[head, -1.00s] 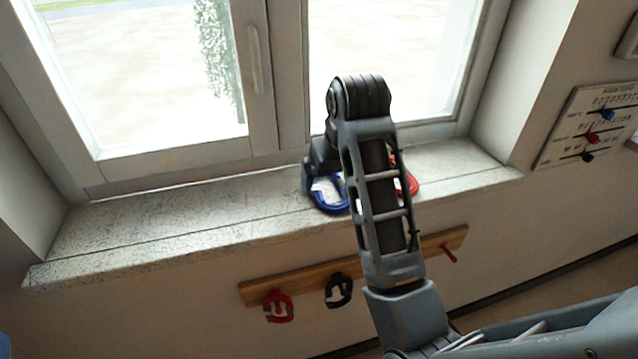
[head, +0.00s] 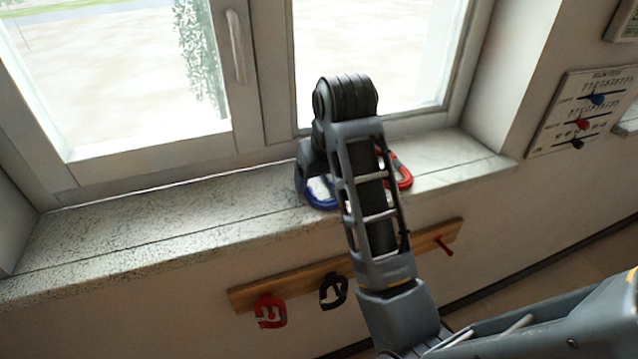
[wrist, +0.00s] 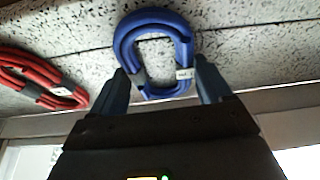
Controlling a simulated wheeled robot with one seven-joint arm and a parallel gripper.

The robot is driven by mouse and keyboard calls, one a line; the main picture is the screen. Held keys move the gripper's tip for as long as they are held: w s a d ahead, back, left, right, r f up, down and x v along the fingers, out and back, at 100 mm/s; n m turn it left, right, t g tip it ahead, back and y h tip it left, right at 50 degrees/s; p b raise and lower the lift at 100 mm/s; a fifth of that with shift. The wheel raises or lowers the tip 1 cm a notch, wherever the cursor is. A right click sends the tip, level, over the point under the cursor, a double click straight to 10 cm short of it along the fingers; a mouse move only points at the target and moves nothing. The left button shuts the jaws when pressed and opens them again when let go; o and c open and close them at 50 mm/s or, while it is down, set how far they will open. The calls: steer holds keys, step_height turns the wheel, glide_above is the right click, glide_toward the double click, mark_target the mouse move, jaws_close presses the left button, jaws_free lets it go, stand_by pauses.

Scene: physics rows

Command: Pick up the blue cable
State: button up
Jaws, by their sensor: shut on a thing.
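The blue cable (head: 320,197) is a coiled loop on the speckled stone window sill, partly hidden by my arm in the head view. In the wrist view the blue cable (wrist: 152,50) lies between the two fingers of my gripper (wrist: 165,86), with a white tag on its right side. My gripper is shut on the cable, a finger on each side of the coil. In the head view the fingers are hidden behind my arm. I cannot tell whether the cable is clear of the sill.
A red cable coil (head: 402,177) lies on the sill close by; it also shows in the wrist view (wrist: 38,80). Below, a wooden rail (head: 296,284) holds a red coil (head: 270,312) and a black coil (head: 333,291). The sill's left part (head: 150,222) is bare. The window stands behind.

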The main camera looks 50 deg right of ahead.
steer(key=shift+c, duration=0.9)
